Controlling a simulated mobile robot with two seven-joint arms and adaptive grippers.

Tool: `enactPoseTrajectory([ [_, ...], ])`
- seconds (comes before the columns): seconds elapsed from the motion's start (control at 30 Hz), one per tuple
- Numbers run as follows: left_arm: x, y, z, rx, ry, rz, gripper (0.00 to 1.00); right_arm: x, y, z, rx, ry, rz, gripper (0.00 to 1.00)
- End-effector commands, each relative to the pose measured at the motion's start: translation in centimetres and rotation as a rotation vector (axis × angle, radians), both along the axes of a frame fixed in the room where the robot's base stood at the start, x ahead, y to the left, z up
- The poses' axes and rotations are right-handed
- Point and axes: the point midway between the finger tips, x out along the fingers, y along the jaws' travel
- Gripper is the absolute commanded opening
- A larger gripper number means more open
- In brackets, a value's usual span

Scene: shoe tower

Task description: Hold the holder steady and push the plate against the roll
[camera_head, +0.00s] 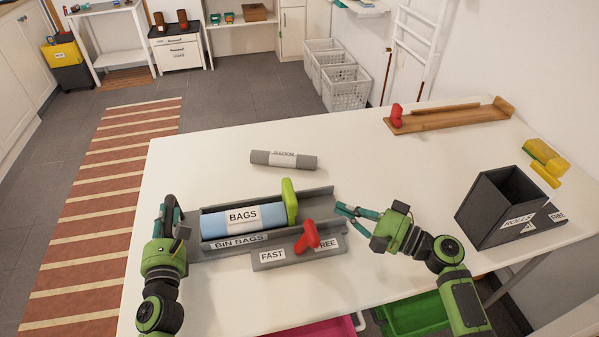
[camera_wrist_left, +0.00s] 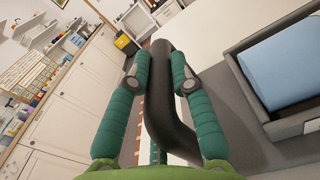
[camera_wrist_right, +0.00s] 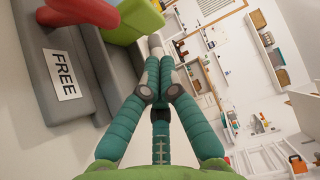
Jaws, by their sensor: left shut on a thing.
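The grey holder (camera_head: 324,204), labelled BIN BAGS, lies on the white table. A blue roll (camera_head: 222,227) labelled BAGS lies in it. The green plate (camera_head: 289,202) stands upright at the roll's right end; I cannot tell whether they touch. A red lever (camera_head: 307,237) stands on the holder's front block between the labels FAST and FREE. My left gripper (camera_wrist_left: 160,68) is shut on the dark handle (camera_wrist_left: 162,105) at the holder's left end. My right gripper (camera_head: 339,209) is shut and empty, just right of the holder; the plate also shows in the right wrist view (camera_wrist_right: 130,22).
A grey labelled roll (camera_head: 284,159) lies behind the holder. A dark open box (camera_head: 500,208) labelled ROLLS stands at the right, near yellow pieces (camera_head: 545,157). A wooden tray (camera_head: 450,119) with a red part lies at the back right. The table between is clear.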

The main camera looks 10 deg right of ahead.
Motion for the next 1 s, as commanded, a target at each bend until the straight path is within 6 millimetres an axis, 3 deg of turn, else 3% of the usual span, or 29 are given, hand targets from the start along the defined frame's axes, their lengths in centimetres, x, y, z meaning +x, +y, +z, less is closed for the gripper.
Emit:
enactPoseTrajectory([
  [0.03,-0.28,-0.30,-1.00,-0.002,0.019,-0.005,0.00,-0.09,-0.07,-0.06,0.000,0.000,0.000,0.00],
  [0.47,-0.28,-0.28,-1.01,-0.001,0.019,-0.004,0.00,-0.06,-0.08,-0.08,0.000,0.000,0.000,0.00],
  [0.5,-0.14,-0.40,-0.41,-0.018,0.009,-0.008,0.27,-0.05,-0.08,-0.04,0.000,0.000,0.000,0.00],
  [0.57,-0.14,-0.38,-0.39,-0.017,0.008,-0.007,0.50,-0.04,-0.08,-0.04,0.000,0.000,-0.001,0.00],
  [1.0,-0.82,-0.01,-0.82,0.008,0.015,0.000,0.50,-0.04,-0.07,-0.05,0.000,0.000,0.000,0.00],
])
